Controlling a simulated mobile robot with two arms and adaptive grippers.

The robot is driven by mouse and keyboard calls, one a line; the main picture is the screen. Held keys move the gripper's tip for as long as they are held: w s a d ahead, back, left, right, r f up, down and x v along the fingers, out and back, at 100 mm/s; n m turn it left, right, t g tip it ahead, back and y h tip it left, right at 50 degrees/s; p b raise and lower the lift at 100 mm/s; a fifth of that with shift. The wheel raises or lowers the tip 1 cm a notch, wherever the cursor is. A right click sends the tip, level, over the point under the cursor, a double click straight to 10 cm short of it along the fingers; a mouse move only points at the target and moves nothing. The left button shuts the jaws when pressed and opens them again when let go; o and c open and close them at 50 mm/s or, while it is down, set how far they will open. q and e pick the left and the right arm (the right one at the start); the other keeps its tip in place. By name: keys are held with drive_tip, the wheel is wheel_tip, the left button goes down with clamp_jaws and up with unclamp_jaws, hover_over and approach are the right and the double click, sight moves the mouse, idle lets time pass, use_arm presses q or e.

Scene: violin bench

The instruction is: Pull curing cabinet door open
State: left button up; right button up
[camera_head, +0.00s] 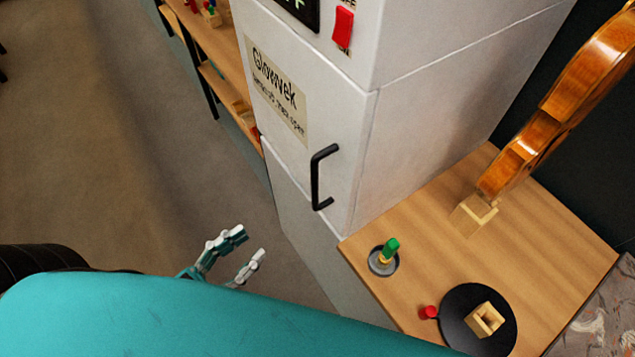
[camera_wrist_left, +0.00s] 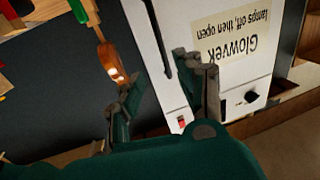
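The white curing cabinet (camera_head: 420,60) stands in the upper middle of the head view. Its front door (camera_head: 285,135) looks shut and bears a "Glowvek" label and a black bar handle (camera_head: 320,178). My left gripper (camera_head: 248,245) is open and empty, below and left of the handle and apart from it. In the left wrist view the open fingers (camera_wrist_left: 163,80) frame the cabinet front, with the black handle (camera_wrist_left: 157,35) beyond them and the label upside down. My right gripper is not in view.
A red switch (camera_head: 343,27) sits above the door. Right of the cabinet, a wooden table (camera_head: 430,225) holds a violin (camera_head: 545,125), a green-topped piece (camera_head: 391,248) and a black round plate (camera_head: 455,305). A shelf bench (camera_head: 215,45) stands behind left. The floor (camera_head: 130,150) on the left is clear.

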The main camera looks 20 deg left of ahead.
sight(312, 190)
use_arm(q)
drive_tip(key=x, duration=1.6)
drive_tip(key=shift+w, duration=0.1)
drive_tip(key=shift+w+d, duration=0.2)
drive_tip(key=shift+w, duration=0.3)
clamp_jaws()
